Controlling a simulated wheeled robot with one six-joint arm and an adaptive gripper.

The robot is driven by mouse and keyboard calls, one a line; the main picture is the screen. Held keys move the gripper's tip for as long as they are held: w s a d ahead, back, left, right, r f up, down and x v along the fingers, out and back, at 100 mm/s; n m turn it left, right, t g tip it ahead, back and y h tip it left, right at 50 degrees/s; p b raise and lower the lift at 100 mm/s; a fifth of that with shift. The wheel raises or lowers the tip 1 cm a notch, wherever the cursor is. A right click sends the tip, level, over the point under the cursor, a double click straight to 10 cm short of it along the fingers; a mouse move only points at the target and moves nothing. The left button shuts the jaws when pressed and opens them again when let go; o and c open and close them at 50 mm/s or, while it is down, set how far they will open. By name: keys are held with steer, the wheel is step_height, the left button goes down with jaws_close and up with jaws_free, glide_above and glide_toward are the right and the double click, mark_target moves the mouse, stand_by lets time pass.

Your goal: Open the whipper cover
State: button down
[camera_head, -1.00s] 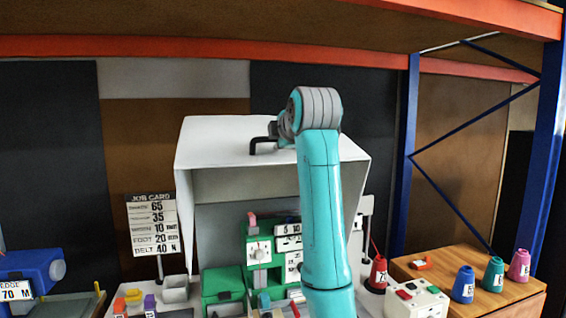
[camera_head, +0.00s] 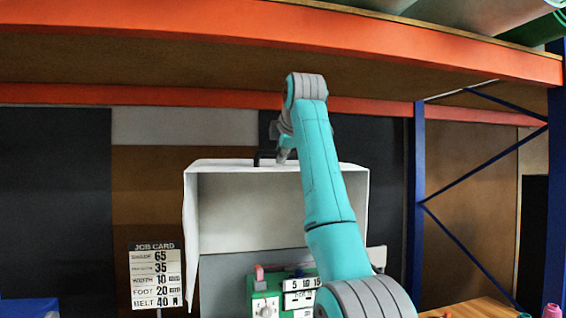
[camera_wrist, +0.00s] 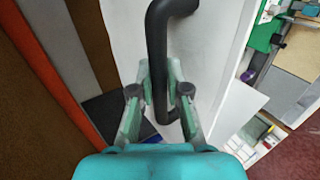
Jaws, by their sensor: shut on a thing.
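The white whipper cover (camera_head: 225,210) is raised over the machine, its hollow underside facing me and its top nearly edge-on. Its black handle (camera_head: 261,157) is at the top, partly hidden behind my arm. In the wrist view, the handle (camera_wrist: 157,45) is a bent black bar standing off the white cover (camera_wrist: 210,65). My gripper (camera_wrist: 160,78) has its two fingers on either side of the handle's lower part and is shut on it. The green machine (camera_head: 265,305) under the cover shows only in part.
An orange shelf beam (camera_head: 420,50) runs overhead, close above my arm. A blue upright (camera_head: 419,190) stands to the right. The job card (camera_head: 156,275) stands at lower left. A wooden table (camera_head: 480,307) is at lower right.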

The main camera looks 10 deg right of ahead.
steer(key=shift+w+r+g, duration=0.3)
steer(key=shift+w+r, duration=0.45)
steer(key=shift+w, duration=0.1)
steer(key=c, duration=1.1)
jaws_free()
steer(key=shift+c, duration=0.2)
steer(key=v, duration=1.2)
steer(key=shift+f, duration=0.1)
